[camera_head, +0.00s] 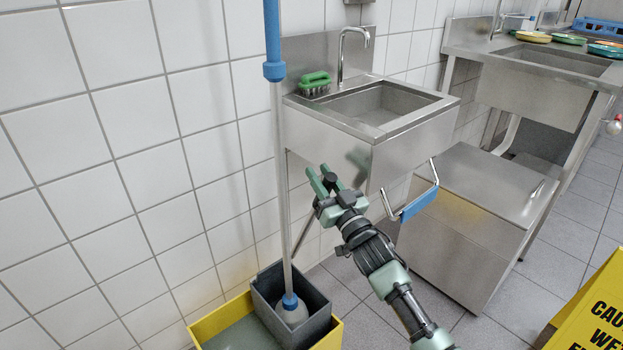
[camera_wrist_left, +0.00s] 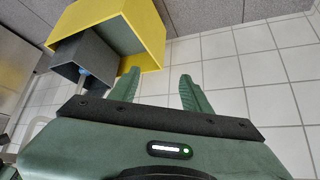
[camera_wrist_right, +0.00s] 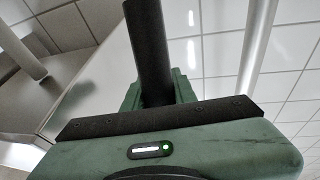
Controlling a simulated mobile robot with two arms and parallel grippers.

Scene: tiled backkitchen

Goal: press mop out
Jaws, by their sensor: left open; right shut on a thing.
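The mop stands nearly upright, its metal pole (camera_head: 283,180) topped by a blue grip (camera_head: 272,40). Its lower end, with a blue collar and pale head (camera_head: 292,312), is inside the grey press basket (camera_head: 318,297) on the yellow bucket (camera_head: 213,318). My right gripper (camera_head: 325,182) is shut on a dark lever grip (camera_wrist_right: 150,45), to the right of the pole. The lever's lower end is hard to make out. The left wrist view shows my left gripper (camera_wrist_left: 158,90) open and empty, with the bucket (camera_wrist_left: 145,25) and press (camera_wrist_left: 80,58) beyond it.
A steel sink (camera_head: 375,110) with a green brush (camera_head: 314,84) is on the wall behind my right gripper. A yellow caution sign (camera_head: 595,310) stands at lower right.

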